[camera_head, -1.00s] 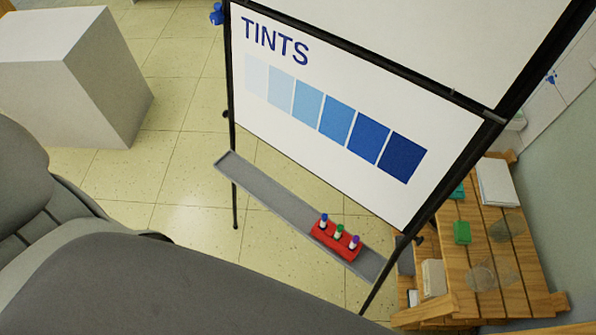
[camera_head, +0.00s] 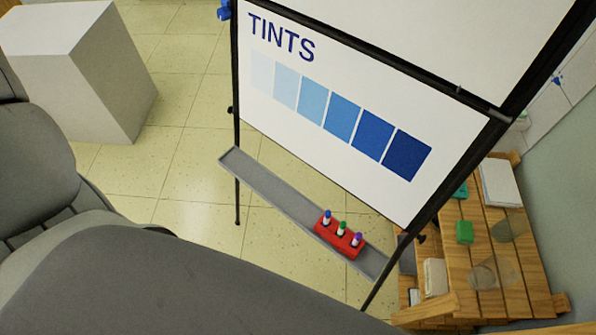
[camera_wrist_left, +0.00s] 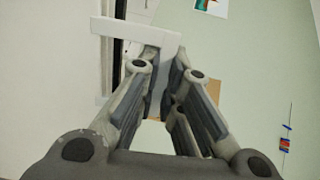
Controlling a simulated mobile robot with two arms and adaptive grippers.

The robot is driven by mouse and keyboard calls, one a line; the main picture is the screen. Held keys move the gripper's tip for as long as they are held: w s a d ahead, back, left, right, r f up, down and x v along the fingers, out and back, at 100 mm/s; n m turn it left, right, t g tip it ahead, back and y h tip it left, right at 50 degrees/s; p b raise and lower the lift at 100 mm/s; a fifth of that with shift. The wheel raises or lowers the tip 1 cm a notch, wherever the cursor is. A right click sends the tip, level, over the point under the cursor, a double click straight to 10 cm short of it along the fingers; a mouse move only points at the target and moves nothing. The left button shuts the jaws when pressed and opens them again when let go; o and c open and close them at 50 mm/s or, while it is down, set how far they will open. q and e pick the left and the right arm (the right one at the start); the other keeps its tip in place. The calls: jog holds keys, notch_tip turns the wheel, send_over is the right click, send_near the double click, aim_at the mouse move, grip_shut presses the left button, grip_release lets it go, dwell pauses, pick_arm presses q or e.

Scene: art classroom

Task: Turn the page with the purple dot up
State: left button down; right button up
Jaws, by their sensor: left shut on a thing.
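The flip chart's page (camera_head: 300,130) hangs on a black easel in the head view. It reads "TINTS" above a row of blue squares running from pale to dark. A blank white area (camera_head: 410,40) shows above it, past a black bar. I see no purple dot in either view. My left gripper (camera_wrist_left: 165,72) shows only in the left wrist view, shut on a pale flat thing (camera_wrist_left: 157,95) between its fingers. A white bar (camera_wrist_left: 125,32) lies across just beyond the fingertips. I cannot tell whether the held thing is a page. My right gripper is out of view.
A grey tray (camera_head: 265,185) below the chart holds a red block (camera_head: 335,243) with three capped markers. A wooden shelf (camera_head: 490,260) with small items stands at the right, by the wall. A white pedestal (camera_head: 75,80) stands at the left. Tiled floor is open between.

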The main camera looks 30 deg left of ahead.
pick_arm(q)
jog(key=shift+w+d+r, duration=0.15)
jog(key=shift+w, duration=0.25)
jog(key=shift+w+d+r, duration=0.15)
jog(key=shift+w, duration=0.25)
jog(key=c, duration=2.2)
grip_release()
jog(key=shift+a, duration=0.1)
jog(key=shift+o, duration=0.8)
jog(key=shift+r, duration=0.2)
jog(key=shift+w, duration=0.1)
jog(key=o, duration=0.5)
jog(key=shift+w+f, duration=0.2)
jog(key=shift+w, duration=0.05)
jog(key=shift+w+d+f, duration=0.25)
jog(key=shift+w+d, duration=0.05)
jog(key=shift+d, duration=0.15)
jog(key=shift+s+a, duration=0.2)
jog(key=shift+a, duration=0.05)
jog(key=shift+w+d, duration=0.1)
